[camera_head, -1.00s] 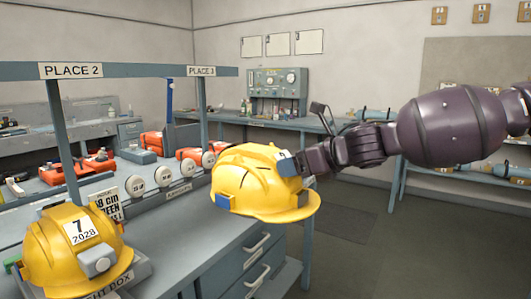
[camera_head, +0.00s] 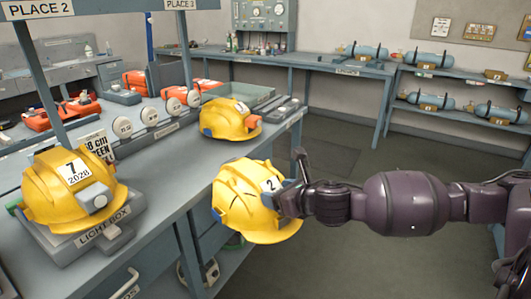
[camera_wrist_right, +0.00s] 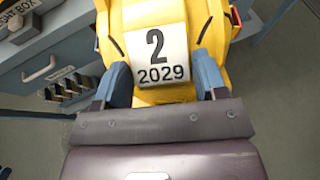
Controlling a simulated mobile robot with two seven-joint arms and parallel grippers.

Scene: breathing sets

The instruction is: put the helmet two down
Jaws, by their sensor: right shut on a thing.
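The yellow helmet two (camera_head: 240,210) hangs in the air in front of the bench edge, its white label with a 2 facing my arm. In the right wrist view its label reads 2 and 2029 (camera_wrist_right: 158,55). My right gripper (camera_head: 283,198) is shut on this helmet, with one blue finger on each side of the label in the right wrist view (camera_wrist_right: 162,82). The helmet's underside is hidden. My left gripper is not in view.
A yellow helmet marked 7 and 2028 (camera_head: 70,195) sits on a light box (camera_head: 95,236) at the left. Another yellow helmet (camera_head: 228,120) stands on the bench (camera_head: 165,180) behind the held one. Open floor (camera_head: 350,265) lies to the right.

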